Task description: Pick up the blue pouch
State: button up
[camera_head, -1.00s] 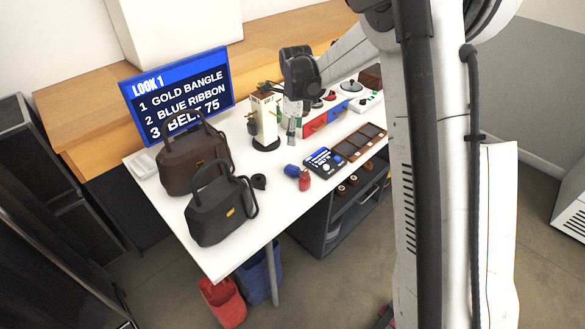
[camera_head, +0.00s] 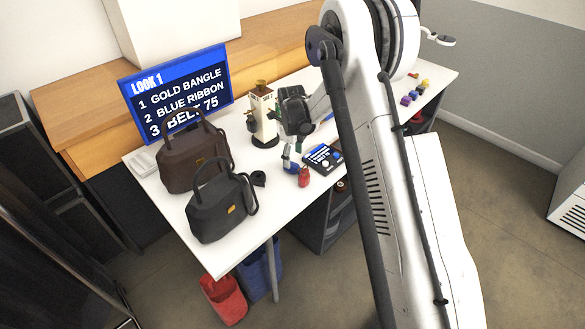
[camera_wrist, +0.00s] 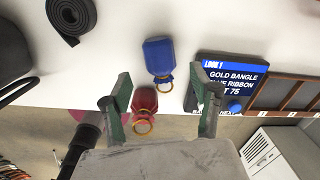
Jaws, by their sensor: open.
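The blue pouch (camera_wrist: 158,57) with a gold ring lies on the white table. In the head view the blue pouch (camera_head: 291,168) is partly hidden by my gripper (camera_head: 290,156). In the wrist view my gripper (camera_wrist: 162,90) is open and empty, its two green fingers apart. The blue pouch sits just beyond the fingertips, between their lines. A red pouch (camera_wrist: 144,101) with a gold ring is closer, beside the left finger; it also shows in the head view (camera_head: 304,177).
A small LOOK 1 panel (camera_wrist: 230,74) lies right of the blue pouch. A rolled black belt (camera_wrist: 70,16) is to its left. A dark grey handbag (camera_head: 220,212) and a brown handbag (camera_head: 190,165) stand on the table's left. A small tower (camera_head: 262,112) stands behind my gripper.

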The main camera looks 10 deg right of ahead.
aim_at(292, 165)
jog(key=shift+w+f+p, duration=0.2)
jog(key=shift+f+p, duration=0.2)
jog(key=shift+f, duration=2.4)
jog(key=c, duration=1.3)
jog(key=shift+r+b, duration=0.4)
jog(key=shift+r, duration=4.65)
